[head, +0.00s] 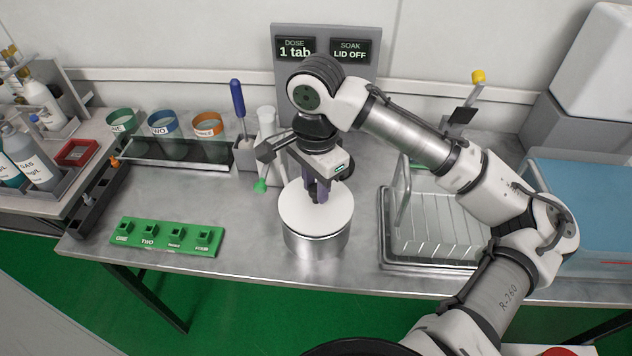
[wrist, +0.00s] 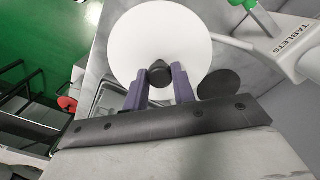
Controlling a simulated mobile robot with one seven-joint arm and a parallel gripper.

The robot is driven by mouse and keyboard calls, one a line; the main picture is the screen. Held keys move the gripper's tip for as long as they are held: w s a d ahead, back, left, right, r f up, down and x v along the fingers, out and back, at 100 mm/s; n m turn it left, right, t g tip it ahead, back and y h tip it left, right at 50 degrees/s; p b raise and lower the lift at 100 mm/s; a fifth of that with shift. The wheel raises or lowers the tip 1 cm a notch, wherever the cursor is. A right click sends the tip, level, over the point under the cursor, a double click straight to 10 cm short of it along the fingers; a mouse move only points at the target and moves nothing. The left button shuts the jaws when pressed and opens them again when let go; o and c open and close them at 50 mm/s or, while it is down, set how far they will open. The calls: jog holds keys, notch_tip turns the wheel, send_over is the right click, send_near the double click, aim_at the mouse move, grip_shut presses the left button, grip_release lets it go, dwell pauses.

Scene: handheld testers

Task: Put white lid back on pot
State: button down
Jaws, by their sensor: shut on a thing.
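The white lid (head: 303,211) is a round flat disc at the top of the steel pot (head: 316,243), near the front of the bench. It looks level and roughly centred over the pot, but I cannot tell whether it rests on the rim or hangs just above it. My gripper (head: 318,198) points down at the lid's middle. In the wrist view my gripper (wrist: 160,80) is shut on the lid's dark knob (wrist: 160,73), with a purple finger on each side. The white lid (wrist: 160,35) fills the upper middle there and hides the pot.
A wire rack on a tray (head: 432,225) stands right of the pot. A green block with several sockets (head: 168,237) lies to the left. Behind are a holder with a blue-handled tool (head: 238,100), labelled cups (head: 165,125) and a sign reading "LID OFF" (head: 350,50).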

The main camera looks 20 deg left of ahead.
jog(key=shift+f, duration=0.15)
jog(key=shift+f, duration=0.35)
jog(key=shift+f, duration=0.1)
jog(key=c, duration=1.1)
grip_release()
jog(key=shift+c, duration=0.2)
notch_tip(320, 180, up, 13)
